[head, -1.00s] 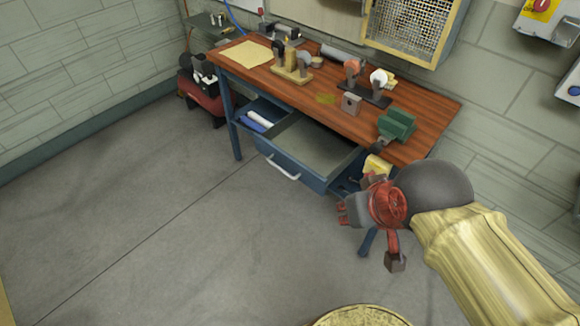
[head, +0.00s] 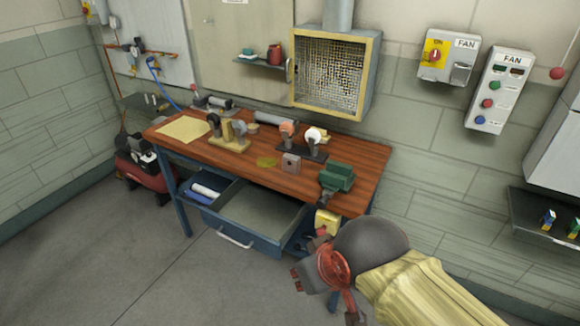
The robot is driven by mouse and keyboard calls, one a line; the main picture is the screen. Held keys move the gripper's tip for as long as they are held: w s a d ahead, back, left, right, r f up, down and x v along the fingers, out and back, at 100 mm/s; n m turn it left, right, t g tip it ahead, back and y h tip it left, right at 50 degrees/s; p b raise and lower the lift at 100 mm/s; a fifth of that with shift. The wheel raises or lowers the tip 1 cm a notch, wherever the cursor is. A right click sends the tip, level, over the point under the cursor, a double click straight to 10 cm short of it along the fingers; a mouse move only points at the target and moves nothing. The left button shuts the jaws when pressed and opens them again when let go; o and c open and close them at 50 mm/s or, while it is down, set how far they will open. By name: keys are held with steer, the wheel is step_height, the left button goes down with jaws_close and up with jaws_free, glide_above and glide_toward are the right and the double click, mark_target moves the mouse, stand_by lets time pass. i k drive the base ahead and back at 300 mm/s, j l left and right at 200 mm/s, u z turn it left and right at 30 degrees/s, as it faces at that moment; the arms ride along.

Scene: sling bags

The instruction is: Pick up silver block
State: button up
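A small silver-grey block (head: 291,163) with a dark spot on its face stands on the wooden workbench top (head: 245,170), near its front edge and right of the middle. My gripper (head: 326,298) is in front of the bench's right end, lower in the picture than the block and to its right, well apart from it. Its red and grey fingers are spread, and I see nothing between them. Part of the gripper is hidden behind my own arm.
A green vise (head: 337,178) stands right of the block; a bench grinder (head: 302,146) is just behind it. An open blue drawer (head: 240,232) juts out in front of the bench. A yellow-framed mesh box (head: 333,72) hangs above.

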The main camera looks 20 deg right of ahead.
mark_target(291, 164)
steer(key=i+j, duration=0.7)
steer(key=i, duration=0.15)
steer(key=i+j+z, duration=0.15)
steer(key=z, duration=1.6)
